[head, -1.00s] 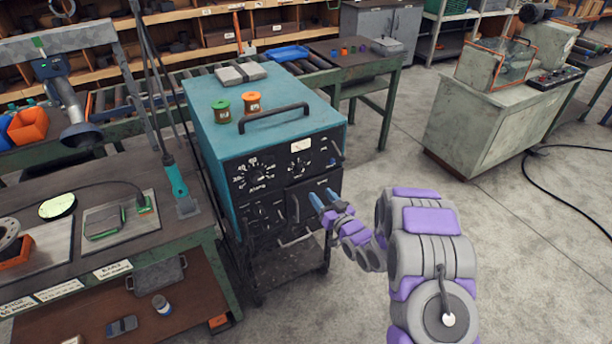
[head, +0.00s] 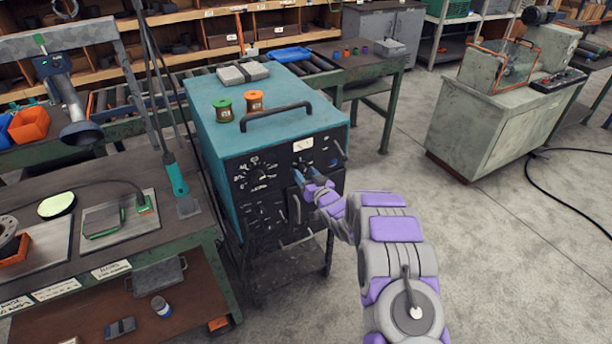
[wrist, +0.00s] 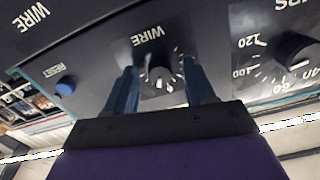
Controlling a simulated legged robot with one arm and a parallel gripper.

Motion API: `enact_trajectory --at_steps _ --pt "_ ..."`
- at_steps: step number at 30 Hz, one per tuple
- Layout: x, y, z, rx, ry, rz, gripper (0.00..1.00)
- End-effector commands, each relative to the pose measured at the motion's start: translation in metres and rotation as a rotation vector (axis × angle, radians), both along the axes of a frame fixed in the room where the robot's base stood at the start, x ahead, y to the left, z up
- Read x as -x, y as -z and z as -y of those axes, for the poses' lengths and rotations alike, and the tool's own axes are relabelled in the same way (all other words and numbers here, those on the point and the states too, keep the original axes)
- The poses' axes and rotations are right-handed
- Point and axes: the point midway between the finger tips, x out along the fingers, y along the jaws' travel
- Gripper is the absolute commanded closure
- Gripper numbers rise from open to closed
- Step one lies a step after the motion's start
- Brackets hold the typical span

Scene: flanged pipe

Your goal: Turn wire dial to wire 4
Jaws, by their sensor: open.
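The welder (head: 265,125) is a teal box with a black front panel. The wire dial (wrist: 159,72) is a black knob with white marks under the label WIRE in the wrist view. My gripper (wrist: 160,85) is open, with its blue fingers on either side of the wire dial; I cannot tell if they touch it. Which number the dial points to is not readable. In the head view my gripper (head: 309,178) is at the upper right of the front panel and hides part of the dial.
A larger amps dial (head: 256,171) is left of the wire dial. A blue reset button (wrist: 66,85) is on the panel in the wrist view. Green and orange spools (head: 238,106) stand on top of the welder. A workbench (head: 100,215) stands to the left; open floor lies right.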

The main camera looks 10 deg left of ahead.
Motion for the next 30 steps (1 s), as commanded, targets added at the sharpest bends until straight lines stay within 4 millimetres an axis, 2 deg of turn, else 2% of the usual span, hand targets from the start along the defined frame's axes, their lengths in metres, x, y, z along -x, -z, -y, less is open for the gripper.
enact_trajectory --at_steps 8,25,30 --pt "-0.0011 -0.0007 -0.0003 -0.001 0.000 0.001 0.46" --pt "-0.0010 -0.0010 -0.0003 -0.001 0.000 0.002 0.99" --pt "-0.0009 -0.0012 -0.0004 0.004 0.000 0.005 1.00"
